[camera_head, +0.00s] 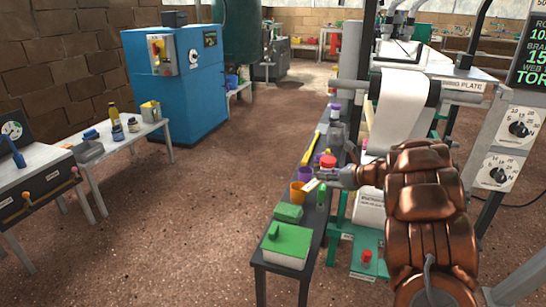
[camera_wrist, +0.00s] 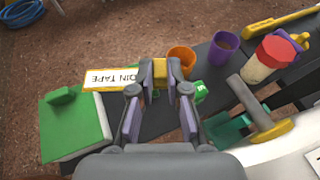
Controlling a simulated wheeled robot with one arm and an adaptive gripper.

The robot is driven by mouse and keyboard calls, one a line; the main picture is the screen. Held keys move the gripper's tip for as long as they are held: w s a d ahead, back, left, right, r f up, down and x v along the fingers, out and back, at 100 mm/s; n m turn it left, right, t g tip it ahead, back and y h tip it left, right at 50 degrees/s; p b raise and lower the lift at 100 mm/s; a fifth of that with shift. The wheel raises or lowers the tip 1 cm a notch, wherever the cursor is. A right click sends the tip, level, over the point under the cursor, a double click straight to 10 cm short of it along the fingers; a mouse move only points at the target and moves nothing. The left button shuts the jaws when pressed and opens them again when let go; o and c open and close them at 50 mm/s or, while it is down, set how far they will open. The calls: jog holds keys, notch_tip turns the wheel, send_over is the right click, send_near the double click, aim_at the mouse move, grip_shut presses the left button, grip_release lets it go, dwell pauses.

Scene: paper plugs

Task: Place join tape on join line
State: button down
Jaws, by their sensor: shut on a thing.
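The join tape (camera_wrist: 108,78) is a white strip with a yellow border and dark upside-down lettering. In the wrist view it extends left from my gripper (camera_wrist: 160,72), whose left finger covers part of it. The jaws are closed on a yellow part between the fingertips, which appears to belong to the tape. In the head view my gripper (camera_head: 325,173) is over the narrow dark bench, with the pale tape (camera_head: 312,185) beside its tip. White paper (camera_head: 402,105) hangs over a dark roller on the machine at right. I cannot make out the join line.
A sign ending in "PLATE" (camera_head: 462,87) is beside the paper. Open floor is left of the bench.

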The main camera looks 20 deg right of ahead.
jog(key=w+a+r, duration=0.1)
jog(key=w+a, duration=0.1)
jog(key=a, duration=0.8)
jog(key=w+a+r, duration=0.1)
jog(key=a, duration=0.8)
jog(key=s+a+r+m+t+h, duration=0.1)
jog(key=s+a+r, duration=0.15)
jog(key=a, duration=0.25)
jog(key=s+a+r+m+h, duration=0.1)
jog(key=s+a+r, duration=0.15)
jog(key=a, duration=0.35)
jog(key=shift+w+d+r+m+h+p, duration=0.35)
jog(key=shift+w+r+m+h+p, duration=0.65)
jog(key=shift+r+p, duration=8.55)
jog(key=shift+w+d+r+m+h+p, duration=0.3)
jog(key=shift+w+r+m+h+p, duration=0.65)
jog(key=shift+r+p, duration=8.55)
notch_tip(320, 180, down, 15)
jog(key=b, duration=0.1)
jog(key=shift+s+a, duration=0.15)
jog(key=shift+a, duration=0.1)
